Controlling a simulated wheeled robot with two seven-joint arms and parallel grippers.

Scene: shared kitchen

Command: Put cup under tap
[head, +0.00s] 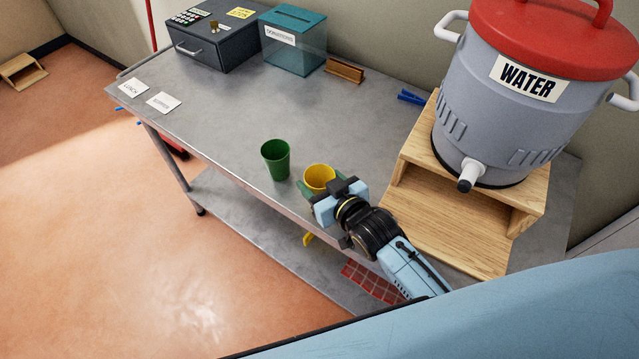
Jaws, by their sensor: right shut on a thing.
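A yellow cup (319,177) stands upright at the front edge of the grey metal table, and my right gripper (322,197) is shut on it. The gripper hides the cup's lower part, so I cannot tell whether it touches the table. A green cup (276,160) stands upright just to the left of it. The tap (468,178) is a white spout with a dark tip on the grey water container (490,100) with a red lid. The container stands on a wooden stand (448,225) to the right of the gripper. My left gripper is not in view.
A dark cash box (215,40), a clear teal donation box (293,45), a small wooden holder (345,70) and a blue item (411,97) stand at the back of the table. Two white cards (163,102) lie at the left. The table's middle (215,105) is clear.

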